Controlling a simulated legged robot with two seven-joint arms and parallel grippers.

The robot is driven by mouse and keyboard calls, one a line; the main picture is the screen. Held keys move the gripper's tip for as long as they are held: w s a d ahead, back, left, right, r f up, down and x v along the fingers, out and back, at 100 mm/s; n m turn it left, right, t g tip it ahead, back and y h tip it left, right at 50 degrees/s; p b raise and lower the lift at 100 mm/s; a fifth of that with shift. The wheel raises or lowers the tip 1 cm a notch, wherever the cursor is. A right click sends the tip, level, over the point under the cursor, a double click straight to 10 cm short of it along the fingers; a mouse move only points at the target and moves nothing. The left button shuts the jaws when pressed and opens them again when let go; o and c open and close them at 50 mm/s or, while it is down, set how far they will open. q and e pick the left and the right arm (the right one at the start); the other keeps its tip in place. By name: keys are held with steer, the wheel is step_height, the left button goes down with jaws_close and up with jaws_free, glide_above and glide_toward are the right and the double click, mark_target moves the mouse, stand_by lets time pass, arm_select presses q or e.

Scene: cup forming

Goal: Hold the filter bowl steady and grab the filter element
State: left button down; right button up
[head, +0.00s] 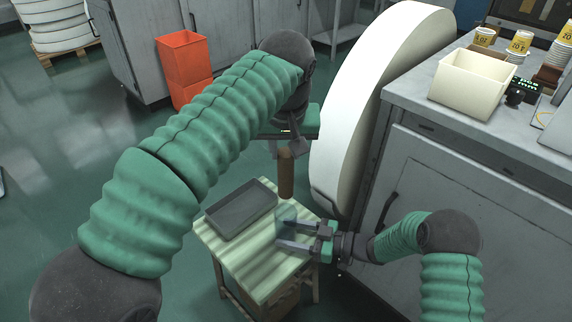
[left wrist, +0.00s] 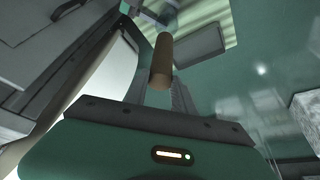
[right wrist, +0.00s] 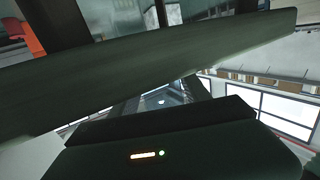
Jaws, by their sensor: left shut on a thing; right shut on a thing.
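The filter element, a brown cylinder (head: 286,178), hangs upright from my left gripper (head: 286,152), which is shut on its upper end. It also shows in the left wrist view (left wrist: 161,60). The filter bowl (head: 287,213) is a clear, pale-green vessel on the small table, below the filter element. It is hard to make out against the table. My right gripper (head: 280,236) reaches in from the right, low over the table, with its fingers shut around the bowl. The filter element is above the bowl; I cannot tell the exact gap between them.
A dark grey tray (head: 216,228) lies on the left part of the small striped table (head: 238,257). A large white roll (head: 345,115) stands behind and right. Orange bins (head: 184,58) stand far back.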

steer(key=o, duration=1.1)
steer(key=shift+c, duration=0.2)
